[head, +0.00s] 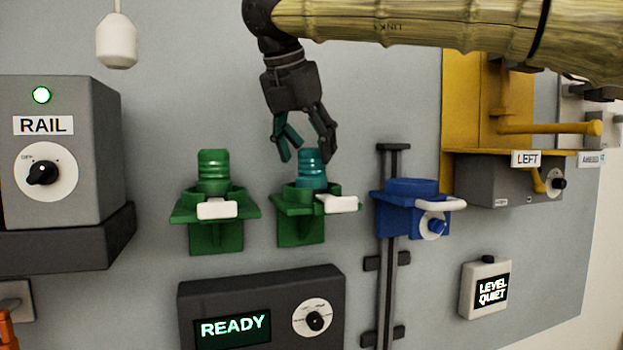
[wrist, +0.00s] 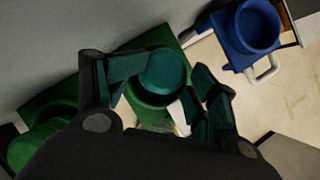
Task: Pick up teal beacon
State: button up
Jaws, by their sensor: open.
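The teal beacon (head: 312,168) is a ribbed cylinder standing upright in a green wall holder (head: 300,230) with a white lever (head: 337,204). In the wrist view the beacon's round top (wrist: 162,72) shows between the two open fingers (wrist: 165,95), nearer the left one. Whether either finger touches it I cannot tell. The lower part of the beacon is hidden inside the holder.
A green beacon (head: 213,170) stands in a similar holder to the left. A blue holder (head: 411,213) sits on a vertical rail to the right. A grey RAIL box (head: 85,150), a READY panel (head: 235,297) and a yellow bracket (head: 472,100) surround them.

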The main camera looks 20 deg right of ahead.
aim_at(319, 165)
jog(key=shift+w+d+f+p, duration=0.2)
jog(key=shift+w+f+p, duration=0.15)
jog(key=shift+w+f, duration=0.35)
jog(key=shift+s+d+f+p, duration=0.2)
jog(key=shift+d+f+p, duration=0.55)
jog(key=shift+d+f, duration=0.25)
jog(key=shift+w+d+f, duration=0.15)
jog(key=shift+w+f, duration=0.35)
jog(key=shift+w, duration=0.05)
jog(key=shift+s, duration=0.1)
jog(key=shift+c, duration=0.2)
jog(key=shift+r, duration=0.15)
jog(key=c, duration=0.8)
